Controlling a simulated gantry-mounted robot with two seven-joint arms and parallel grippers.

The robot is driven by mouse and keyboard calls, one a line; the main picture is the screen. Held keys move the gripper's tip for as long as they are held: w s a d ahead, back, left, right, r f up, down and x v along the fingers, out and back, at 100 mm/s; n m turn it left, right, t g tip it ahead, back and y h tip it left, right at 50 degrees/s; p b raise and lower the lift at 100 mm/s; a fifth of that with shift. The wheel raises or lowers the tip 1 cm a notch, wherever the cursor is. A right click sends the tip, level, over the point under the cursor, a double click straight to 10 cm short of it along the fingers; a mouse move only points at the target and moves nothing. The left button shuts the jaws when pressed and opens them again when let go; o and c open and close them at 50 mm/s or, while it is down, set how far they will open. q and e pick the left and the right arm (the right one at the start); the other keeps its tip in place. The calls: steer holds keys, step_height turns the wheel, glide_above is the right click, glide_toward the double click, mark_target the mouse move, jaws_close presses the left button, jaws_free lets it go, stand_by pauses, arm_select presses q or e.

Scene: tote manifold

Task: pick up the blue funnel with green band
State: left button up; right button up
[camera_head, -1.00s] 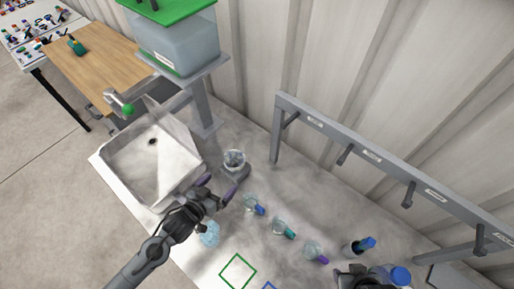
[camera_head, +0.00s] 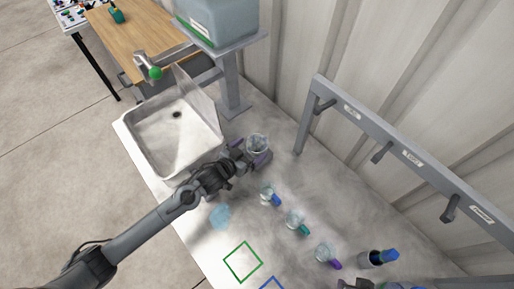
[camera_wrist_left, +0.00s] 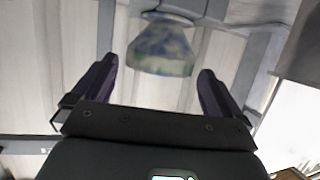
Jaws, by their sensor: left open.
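Small clear pieces with a blue end (camera_head: 270,195), a green end (camera_head: 296,220) and a purple end (camera_head: 326,254) stand in a row. A dark part of what looks like my right gripper (camera_head: 358,284) shows at the bottom edge.
The white sink (camera_head: 150,150) is left of the vessel. A pale blue item (camera_head: 219,215) lies below my left gripper. A blue-topped container (camera_head: 377,257) stands at lower right. A grey labelled rack (camera_head: 395,143) runs along the wall. A green square outline (camera_head: 243,262) marks bare counter.

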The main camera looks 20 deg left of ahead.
mark_target(264, 139)
arm_select(q)
steer(key=x, duration=0.3)
steer(key=shift+w+d+r, duration=0.1)
steer(key=shift+w+r, duration=0.1)
steer(key=shift+w, duration=0.15)
steer(key=shift+w+d+f, duration=0.15)
steer(key=shift+w+f, duration=0.1)
steer(key=shift+w, duration=0.15)
steer(key=shift+c, duration=0.2)
steer(key=c, duration=0.7)
